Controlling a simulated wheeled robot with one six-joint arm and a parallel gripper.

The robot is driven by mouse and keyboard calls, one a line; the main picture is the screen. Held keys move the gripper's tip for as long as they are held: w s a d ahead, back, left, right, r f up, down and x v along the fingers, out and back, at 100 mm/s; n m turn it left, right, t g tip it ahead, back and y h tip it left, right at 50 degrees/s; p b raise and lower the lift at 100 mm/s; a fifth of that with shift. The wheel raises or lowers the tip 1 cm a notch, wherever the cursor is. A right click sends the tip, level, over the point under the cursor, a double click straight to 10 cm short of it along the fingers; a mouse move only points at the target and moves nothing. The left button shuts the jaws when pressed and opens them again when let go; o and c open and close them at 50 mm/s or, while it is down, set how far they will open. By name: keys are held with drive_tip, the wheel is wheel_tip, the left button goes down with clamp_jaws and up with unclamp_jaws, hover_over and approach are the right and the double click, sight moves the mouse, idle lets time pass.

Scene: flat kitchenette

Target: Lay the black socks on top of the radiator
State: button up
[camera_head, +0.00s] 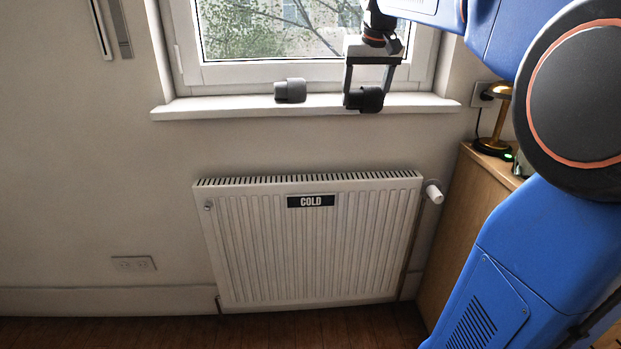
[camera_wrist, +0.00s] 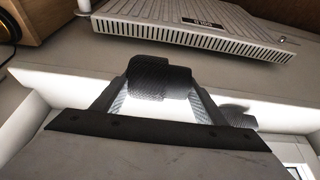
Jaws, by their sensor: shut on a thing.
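The rolled black socks (camera_head: 366,99) are between the fingers of my gripper (camera_head: 367,91), at the windowsill. In the wrist view the black socks (camera_wrist: 160,78) fill the space between the two fingers, and my gripper (camera_wrist: 159,92) is shut on them. I cannot tell whether the socks touch the sill. The white radiator (camera_head: 310,245) is on the wall below the window, with a slotted top and a label reading COLD. The radiator also shows at the top of the wrist view (camera_wrist: 205,30).
A rolled grey pair of socks (camera_head: 290,91) sits on the white windowsill (camera_head: 220,107), left of my gripper. A wooden cabinet (camera_head: 462,240) with a yellow lamp (camera_head: 497,110) stands right of the radiator. A valve knob (camera_head: 434,193) sticks out at the radiator's upper right. The radiator's top is bare.

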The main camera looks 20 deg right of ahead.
drive_tip(key=s+a+f, duration=0.3)
drive_tip(key=s+f, duration=0.4)
drive_tip(key=f, duration=0.1)
drive_tip(key=s+a+f, duration=0.2)
drive_tip(key=s+f, duration=0.4)
drive_tip(key=f, duration=0.1)
drive_tip(key=w+d, duration=0.2)
drive_tip(key=w, duration=0.7)
drive_tip(key=w+d, duration=0.3)
drive_tip(key=w, duration=0.6)
drive_tip(key=shift+w+f, duration=0.15)
drive_tip(key=shift+f, duration=1.8)
drive_tip(key=shift+w+f, duration=0.1)
drive_tip(key=shift+f, duration=1.85)
drive_tip(key=shift+f, duration=0.15)
drive_tip(key=o, duration=1.1)
drive_tip(key=shift+c, duration=0.2)
